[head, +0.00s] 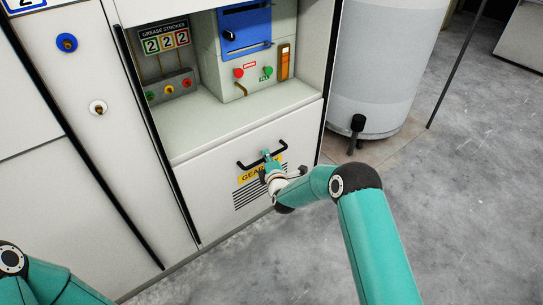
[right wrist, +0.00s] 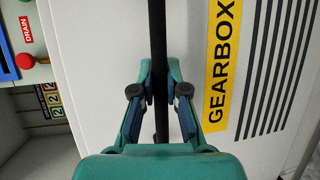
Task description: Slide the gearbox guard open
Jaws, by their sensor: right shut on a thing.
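The gearbox guard (head: 215,190) is a white panel low on the machine front, with a yellow GEARBOX label (head: 246,175) and dark louvre slots. It fills the space below the shelf, and I see no clear gap at its edges. A black bar handle (head: 249,165) crosses its upper part. My right gripper (head: 267,156) is shut on the handle near its middle and hides part of the label. In the right wrist view, the fingers of my right gripper (right wrist: 160,92) sit on either side of the black handle (right wrist: 158,40). My left gripper is out of frame.
Above the guard, a recess holds a grease stroke counter (head: 165,41), a lamp box (head: 170,87), a blue panel (head: 246,30) and a drain/fill box (head: 255,75). A grey drum (head: 380,65) with a black tap (head: 356,125) stands right. Concrete floor (head: 460,180) is open at right.

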